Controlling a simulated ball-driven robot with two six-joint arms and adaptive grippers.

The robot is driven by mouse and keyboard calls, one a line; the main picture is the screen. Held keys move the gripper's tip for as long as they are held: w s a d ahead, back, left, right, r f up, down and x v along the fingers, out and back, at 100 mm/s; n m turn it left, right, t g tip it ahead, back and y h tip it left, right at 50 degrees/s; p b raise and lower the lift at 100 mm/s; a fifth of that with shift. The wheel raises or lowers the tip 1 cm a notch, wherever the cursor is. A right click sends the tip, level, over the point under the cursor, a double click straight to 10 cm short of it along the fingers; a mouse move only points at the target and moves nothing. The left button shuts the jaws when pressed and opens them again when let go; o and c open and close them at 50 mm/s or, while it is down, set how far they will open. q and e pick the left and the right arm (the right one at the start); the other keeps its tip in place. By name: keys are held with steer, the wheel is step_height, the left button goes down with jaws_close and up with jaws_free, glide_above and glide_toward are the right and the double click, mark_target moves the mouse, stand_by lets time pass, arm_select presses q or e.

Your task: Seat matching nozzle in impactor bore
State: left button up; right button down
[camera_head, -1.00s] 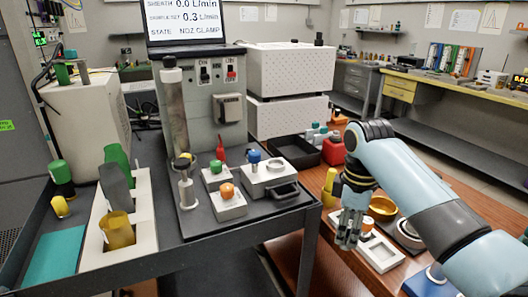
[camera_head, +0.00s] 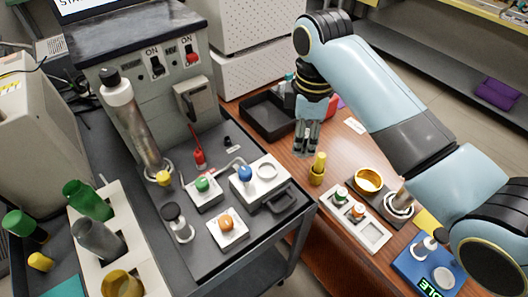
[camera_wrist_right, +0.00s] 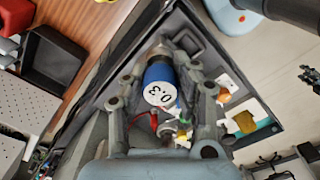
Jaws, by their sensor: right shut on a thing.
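My right gripper (camera_head: 306,143) is above the brown bench near the black bin. In the right wrist view it (camera_wrist_right: 163,108) is shut on a blue-capped nozzle (camera_wrist_right: 159,88) marked 0.3, with a metal body. I cannot make this nozzle out in the head view. Two other nozzles, green-marked (camera_head: 341,193) and orange-marked (camera_head: 358,210), sit in a white rack (camera_head: 373,236) on the bench. A metal fitting with a dark top (camera_head: 177,222) stands on the grey cart; I cannot tell whether it is the impactor, and no open bore is clear. My left gripper is out of view.
White blocks with green (camera_head: 203,184), orange (camera_head: 226,222) and blue (camera_head: 245,173) knobs stand on the cart, beside a tall metal column (camera_head: 139,130). A yellow bottle (camera_head: 317,170), a gold bowl (camera_head: 369,180) and a black bin (camera_head: 268,120) are on the bench.

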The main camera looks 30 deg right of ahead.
steer(key=w+a+f, duration=0.1)
steer(key=a, duration=0.1)
steer(key=w+a+f, duration=0.1)
steer(key=w, duration=0.1)
steer(key=w+a+f, duration=0.1)
steer(key=a+f, duration=0.1)
steer(key=shift+w+a+f, duration=0.1)
steer(key=shift+w+a, duration=0.15)
steer(key=shift+a, duration=0.1)
steer(key=f, duration=0.1)
steer(key=f+p, duration=0.1)
steer(key=f, duration=0.1)
steer(key=shift+a+f, duration=0.2)
steer(key=shift+f, duration=0.4)
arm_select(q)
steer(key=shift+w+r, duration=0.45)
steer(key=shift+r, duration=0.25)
arm_select(e)
steer(key=shift+f, duration=0.2)
steer(key=c, duration=1)
jaws_free()
steer(key=shift+c, duration=0.2)
steer(key=shift+r, duration=0.1)
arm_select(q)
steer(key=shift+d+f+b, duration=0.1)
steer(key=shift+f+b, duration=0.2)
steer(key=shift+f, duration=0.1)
arm_select(e)
step_height(320, 180, up, 12)
